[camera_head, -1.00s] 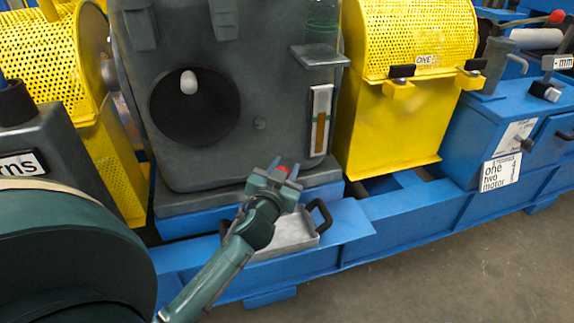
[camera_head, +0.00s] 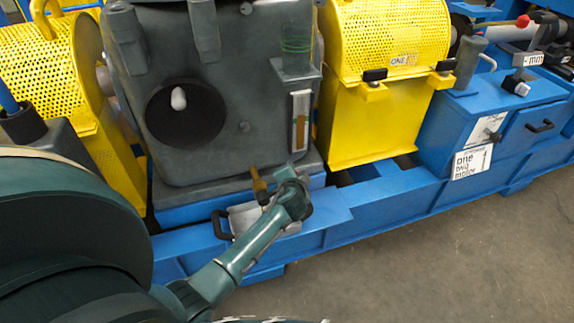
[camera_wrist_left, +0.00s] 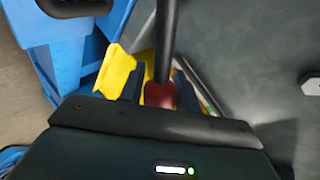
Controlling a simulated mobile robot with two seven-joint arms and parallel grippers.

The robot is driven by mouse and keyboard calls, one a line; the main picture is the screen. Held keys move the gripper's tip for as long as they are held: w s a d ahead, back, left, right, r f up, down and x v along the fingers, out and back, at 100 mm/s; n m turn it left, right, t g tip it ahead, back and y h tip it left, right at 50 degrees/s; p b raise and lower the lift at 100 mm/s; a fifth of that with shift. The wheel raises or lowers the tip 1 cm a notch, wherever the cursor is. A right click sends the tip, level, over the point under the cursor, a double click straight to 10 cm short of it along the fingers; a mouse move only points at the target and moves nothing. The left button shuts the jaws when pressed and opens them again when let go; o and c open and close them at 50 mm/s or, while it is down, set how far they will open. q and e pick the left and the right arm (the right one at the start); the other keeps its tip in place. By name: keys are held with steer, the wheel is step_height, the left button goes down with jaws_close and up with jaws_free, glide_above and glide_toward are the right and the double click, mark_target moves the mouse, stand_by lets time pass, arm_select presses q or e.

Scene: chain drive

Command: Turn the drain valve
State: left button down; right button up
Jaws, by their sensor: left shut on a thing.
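The drain valve (camera_head: 259,186) is a brass-coloured fitting low on the front of the dark grey gearbox housing, above a shallow metal tray (camera_head: 246,219). My left gripper (camera_head: 290,173) is beside it, just to its right, mostly seen from behind. In the left wrist view the valve's red handle end (camera_wrist_left: 159,94) and its dark stem sit between the two fingers of my left gripper (camera_wrist_left: 157,88), which is shut on the handle. The handle is hidden by the gripper in the head view. My right gripper does not show.
The grey gearbox (camera_head: 218,140) stands close behind the valve. Yellow perforated guards (camera_head: 385,110) flank it. The blue base frame (camera_head: 390,205) runs below, and the tray has a black handle (camera_head: 221,226). Grey floor (camera_head: 430,270) at the front right is clear.

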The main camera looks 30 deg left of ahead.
arm_select(q)
step_height(320, 180, down, 6)
steer(key=w+d+m+g+y+b, duration=0.1)
steer(key=m+g+y+b, duration=0.1)
steer(key=m+g, duration=0.1)
steer(key=shift+w+m, duration=0.2)
steer(key=shift+m, duration=0.1)
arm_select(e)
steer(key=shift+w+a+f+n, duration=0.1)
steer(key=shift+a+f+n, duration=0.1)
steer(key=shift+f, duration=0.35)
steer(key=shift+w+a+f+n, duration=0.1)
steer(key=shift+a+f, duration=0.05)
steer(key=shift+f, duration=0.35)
arm_select(q)
steer(key=shift+g+y, duration=0.3)
steer(key=c, duration=1)
jaws_free()
steer(key=shift+c, duration=0.2)
steer(key=shift+d, duration=0.1)
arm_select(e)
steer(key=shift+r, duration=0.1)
